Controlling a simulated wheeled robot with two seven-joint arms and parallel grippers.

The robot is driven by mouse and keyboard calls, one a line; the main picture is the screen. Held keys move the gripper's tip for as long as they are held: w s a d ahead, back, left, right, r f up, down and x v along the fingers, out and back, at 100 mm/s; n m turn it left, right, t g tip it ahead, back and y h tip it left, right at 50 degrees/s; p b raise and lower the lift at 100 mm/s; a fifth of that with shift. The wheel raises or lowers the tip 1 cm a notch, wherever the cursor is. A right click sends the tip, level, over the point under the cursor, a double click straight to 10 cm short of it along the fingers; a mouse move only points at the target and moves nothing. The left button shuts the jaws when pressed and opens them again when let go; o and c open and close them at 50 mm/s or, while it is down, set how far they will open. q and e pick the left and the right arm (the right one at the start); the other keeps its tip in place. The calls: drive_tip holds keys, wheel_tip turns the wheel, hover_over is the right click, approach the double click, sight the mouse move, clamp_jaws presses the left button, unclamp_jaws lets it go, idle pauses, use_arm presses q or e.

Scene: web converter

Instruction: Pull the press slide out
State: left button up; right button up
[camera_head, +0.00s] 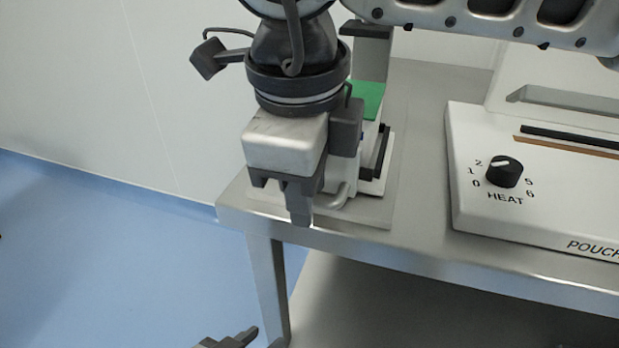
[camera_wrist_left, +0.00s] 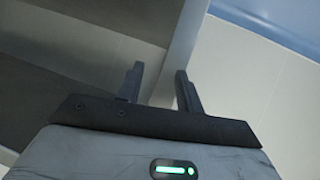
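The press stands at the left end of the steel table, largely hidden behind my right arm and gripper. Its green top pad (camera_head: 368,97) and a dark bar along its right side (camera_head: 381,152) show. A pale curved handle (camera_head: 342,197) sticks out low at its front, perhaps part of the slide. My right gripper (camera_head: 300,205) points down in front of the press, just left of the handle. Contact and finger gap cannot be told. My left gripper (camera_head: 235,340) is low, in front of the table; the left wrist view shows its fingers (camera_wrist_left: 160,75) apart and empty.
A white pouch sealer (camera_head: 480,190) with a black heat knob (camera_head: 504,172) stands on the table (camera_head: 420,235) to the right. The table leg (camera_head: 268,285) and a lower shelf (camera_head: 400,315) are below. Blue floor (camera_head: 110,250) is clear at left.

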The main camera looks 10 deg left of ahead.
drive_tip(key=shift+w, duration=0.1)
